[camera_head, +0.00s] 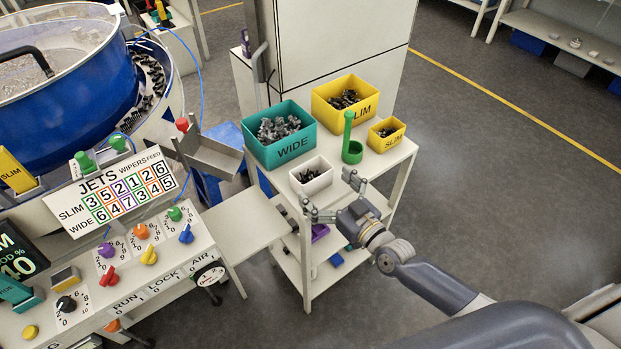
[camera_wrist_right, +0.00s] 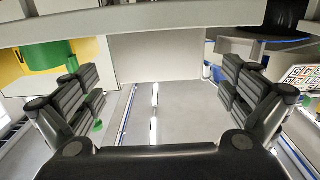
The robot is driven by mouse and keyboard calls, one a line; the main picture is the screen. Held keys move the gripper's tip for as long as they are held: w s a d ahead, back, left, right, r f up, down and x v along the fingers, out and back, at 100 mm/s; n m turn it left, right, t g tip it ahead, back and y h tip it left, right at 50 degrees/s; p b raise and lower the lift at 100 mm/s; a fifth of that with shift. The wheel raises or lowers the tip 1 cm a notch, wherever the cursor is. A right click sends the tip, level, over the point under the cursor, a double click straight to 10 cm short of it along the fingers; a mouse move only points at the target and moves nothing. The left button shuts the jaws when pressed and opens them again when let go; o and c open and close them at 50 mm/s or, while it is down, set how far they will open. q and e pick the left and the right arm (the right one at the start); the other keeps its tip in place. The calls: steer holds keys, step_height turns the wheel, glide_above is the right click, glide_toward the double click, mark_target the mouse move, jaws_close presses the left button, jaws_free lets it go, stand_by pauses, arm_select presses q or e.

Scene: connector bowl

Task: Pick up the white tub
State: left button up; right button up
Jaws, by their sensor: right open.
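The white tub (camera_head: 311,178) stands on the top of the cart, near its front, with small dark parts inside. My right gripper (camera_head: 331,194) is open and empty, at the near right of the tub and apart from it. One finger is at the cart's front edge and the other is to the right of the tub. In the right wrist view the open fingers (camera_wrist_right: 153,82) are spread wide with nothing between them. I cannot clearly make out the tub in that view. My left gripper is not in view.
On the cart top (camera_head: 283,181), a teal WIDE bin (camera_head: 290,146) and a yellow SLIM bin (camera_head: 357,113) stand behind the tub. A green holder with a tall handle (camera_head: 352,152) and a small yellow bin (camera_head: 386,142) stand to its right. A control panel (camera_head: 130,262) is at left.

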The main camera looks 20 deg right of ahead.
mark_target(319, 179)
steer(key=shift+w+a+r, duration=0.15)
steer(key=shift+w+a, duration=0.05)
steer(key=shift+w, duration=0.3)
steer(key=x, duration=0.4)
steer(key=shift+w+p, duration=0.2)
steer(key=shift+p, duration=0.1)
steer(key=shift+c, duration=0.6)
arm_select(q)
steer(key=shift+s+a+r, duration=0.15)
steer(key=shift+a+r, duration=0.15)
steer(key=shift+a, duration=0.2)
arm_select(e)
steer(key=c, duration=0.9)
